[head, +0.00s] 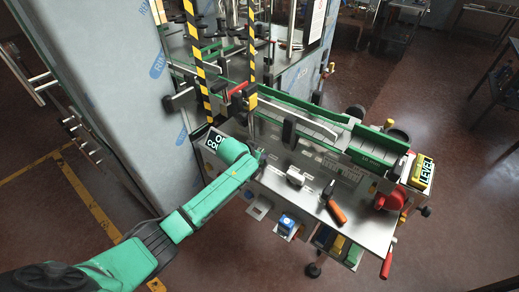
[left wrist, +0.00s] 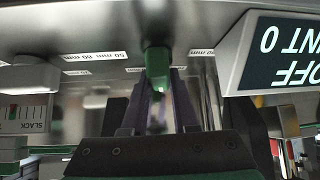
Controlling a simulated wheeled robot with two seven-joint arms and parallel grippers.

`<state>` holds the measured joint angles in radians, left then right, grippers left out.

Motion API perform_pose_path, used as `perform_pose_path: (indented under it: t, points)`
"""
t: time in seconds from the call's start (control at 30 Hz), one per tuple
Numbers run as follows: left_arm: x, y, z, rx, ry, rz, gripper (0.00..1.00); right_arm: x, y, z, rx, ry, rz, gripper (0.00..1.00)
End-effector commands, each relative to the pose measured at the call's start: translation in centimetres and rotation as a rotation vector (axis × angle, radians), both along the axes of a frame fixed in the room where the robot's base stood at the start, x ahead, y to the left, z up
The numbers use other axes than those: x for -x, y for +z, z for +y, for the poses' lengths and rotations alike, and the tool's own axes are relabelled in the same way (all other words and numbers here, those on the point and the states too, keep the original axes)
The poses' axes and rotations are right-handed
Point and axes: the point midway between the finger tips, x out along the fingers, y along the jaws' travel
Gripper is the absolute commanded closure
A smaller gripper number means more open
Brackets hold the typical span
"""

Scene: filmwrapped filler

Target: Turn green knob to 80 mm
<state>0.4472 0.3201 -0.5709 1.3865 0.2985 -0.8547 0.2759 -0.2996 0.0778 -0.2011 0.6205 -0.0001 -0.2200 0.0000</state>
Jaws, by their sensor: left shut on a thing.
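The green knob (left wrist: 157,62) is in the upper middle of the left wrist view, under a grey metal surface. My left gripper (left wrist: 160,95) is shut on it, with a finger on either side. White labels with mm markings (left wrist: 95,56) lie beside the knob; they are upside down and partly too small to read. I cannot tell which mark the knob points to. In the head view my left gripper (head: 259,158) is at the left edge of the machine table, and the knob is hidden there. My right gripper is not in view.
A display box (left wrist: 283,55) reading OFF and a count of 0 is close by on the right. The metal table (head: 300,210) carries an orange-handled tool (head: 335,211) and a white block (head: 295,176). Yellow-black posts (head: 197,60) and a wrapped panel (head: 110,90) stand near my left arm.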

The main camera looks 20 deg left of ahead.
Motion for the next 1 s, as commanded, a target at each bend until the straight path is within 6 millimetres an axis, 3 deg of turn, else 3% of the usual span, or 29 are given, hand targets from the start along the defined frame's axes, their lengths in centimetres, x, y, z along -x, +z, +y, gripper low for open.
perform_pose_path:
  t: [0.17, 0.47, 1.0]
  points:
    - [0.1, -0.2, -0.3, 0.005, 0.167, 0.005, 1.00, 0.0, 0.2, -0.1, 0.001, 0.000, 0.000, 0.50]
    - [0.0, -0.7, -0.3, 0.005, 0.453, 0.005, 1.00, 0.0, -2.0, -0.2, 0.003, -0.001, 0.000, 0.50]
    - [-0.1, -1.1, -0.2, 0.001, 0.966, 0.003, 1.00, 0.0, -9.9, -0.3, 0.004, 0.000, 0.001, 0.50]
